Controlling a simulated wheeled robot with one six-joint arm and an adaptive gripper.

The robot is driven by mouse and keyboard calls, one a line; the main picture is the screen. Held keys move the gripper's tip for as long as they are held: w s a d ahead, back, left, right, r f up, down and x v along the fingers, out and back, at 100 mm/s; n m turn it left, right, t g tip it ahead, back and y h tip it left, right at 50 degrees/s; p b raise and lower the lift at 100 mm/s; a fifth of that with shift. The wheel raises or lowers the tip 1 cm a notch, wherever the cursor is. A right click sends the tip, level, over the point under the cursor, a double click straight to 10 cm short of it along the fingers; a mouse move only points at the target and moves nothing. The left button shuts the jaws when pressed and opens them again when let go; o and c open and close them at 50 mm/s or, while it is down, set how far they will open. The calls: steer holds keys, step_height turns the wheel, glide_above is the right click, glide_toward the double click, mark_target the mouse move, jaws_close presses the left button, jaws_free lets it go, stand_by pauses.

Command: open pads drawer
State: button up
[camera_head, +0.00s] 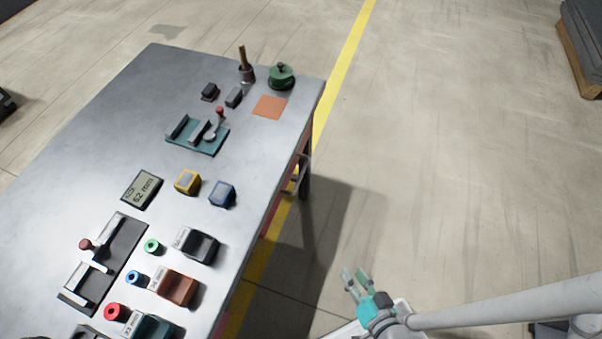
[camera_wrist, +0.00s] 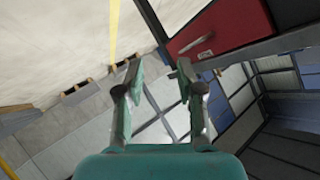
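In the wrist view a red drawer front (camera_wrist: 232,28) shows at the upper right, with a pale bar handle (camera_wrist: 196,40) and a small label whose text is too small to read. The drawer looks shut there. In the head view, red drawer fronts (camera_head: 270,218) show as thin slivers under the table's right edge, with a pale handle (camera_head: 298,178) standing out; which is the pads drawer cannot be told. My gripper (camera_head: 355,276) is open and empty, right of the table over the floor. Its two fingers (camera_wrist: 158,74) are apart from the handle.
The grey metal table (camera_head: 100,120) holds a teal fixture (camera_head: 197,137), a display reading 62 mm (camera_head: 142,189), yellow and blue boxes, several bins and coloured rings. A green lidded pot (camera_head: 281,77) stands near the far right corner. The floor right of the table is clear.

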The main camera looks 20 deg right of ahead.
steer(key=w+f+m+y, duration=0.2)
steer(key=w+f+m, duration=0.15)
steer(key=w, duration=0.55)
steer(key=m+t+y, duration=0.2)
steer(key=y, duration=0.3)
glide_toward(301, 173)
steer(key=x, duration=1)
steer(key=shift+f, duration=0.3)
jaws_close()
